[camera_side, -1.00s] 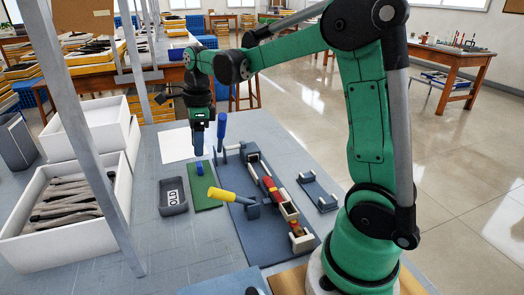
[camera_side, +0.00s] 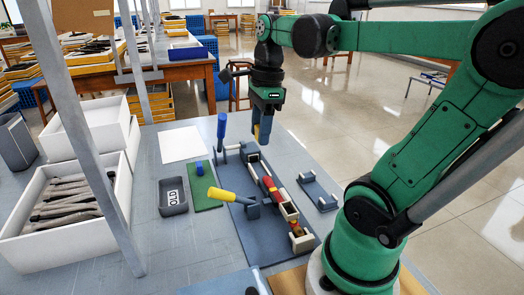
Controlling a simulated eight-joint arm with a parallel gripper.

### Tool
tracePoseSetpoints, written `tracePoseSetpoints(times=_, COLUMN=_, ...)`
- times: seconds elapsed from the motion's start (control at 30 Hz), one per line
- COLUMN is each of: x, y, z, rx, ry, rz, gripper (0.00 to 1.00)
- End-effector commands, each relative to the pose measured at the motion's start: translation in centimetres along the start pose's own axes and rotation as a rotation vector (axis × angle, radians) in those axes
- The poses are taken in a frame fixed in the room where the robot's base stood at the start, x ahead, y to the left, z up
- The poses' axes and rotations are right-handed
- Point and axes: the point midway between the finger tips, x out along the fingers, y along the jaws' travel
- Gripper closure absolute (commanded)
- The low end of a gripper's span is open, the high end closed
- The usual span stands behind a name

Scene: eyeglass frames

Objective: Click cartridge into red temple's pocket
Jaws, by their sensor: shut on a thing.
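The red temple (camera_side: 268,184) lies in a dark fixture (camera_side: 244,229) on the bench, running from back left to front right, with yellow and pale parts along it. Its pocket is too small to make out. My gripper (camera_side: 263,138) is above the back end of the fixture, pointing down, apart from the red temple. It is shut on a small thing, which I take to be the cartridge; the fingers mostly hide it. A small blue piece (camera_side: 199,168) stands on the green mat (camera_side: 207,194) left of the fixture.
A yellow-handled clamp (camera_side: 222,195) and an upright blue-handled clamp (camera_side: 221,127) stand at the fixture. A grey tray marked OLD (camera_side: 173,208), white bins (camera_side: 80,226) and a metal post (camera_side: 86,140) are to the left. A small bracket (camera_side: 318,192) lies right.

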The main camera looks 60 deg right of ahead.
Motion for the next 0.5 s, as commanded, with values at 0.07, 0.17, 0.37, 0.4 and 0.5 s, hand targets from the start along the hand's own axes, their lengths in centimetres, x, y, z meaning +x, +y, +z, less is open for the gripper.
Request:
tracePoseSetpoints(times=0.07, x=1.0, y=1.8, z=-1.5, rx=0.005, ry=0.000, rz=0.000, gripper=1.00)
tracePoseSetpoints(times=0.17, x=2.2, y=3.5, z=-2.9, rx=0.005, ry=-0.001, rz=0.001, gripper=1.00)
tracePoseSetpoints(times=0.37, x=3.9, y=5.4, z=-4.2, rx=0.002, ry=-0.003, rz=0.002, gripper=1.00)
tracePoseSetpoints(times=0.4, x=4.1, y=5.6, z=-4.3, rx=0.002, ry=-0.003, rz=0.002, gripper=1.00)
tracePoseSetpoints(times=0.5, x=4.3, y=5.8, z=-4.5, rx=0.000, ry=-0.003, rz=0.003, gripper=1.00)
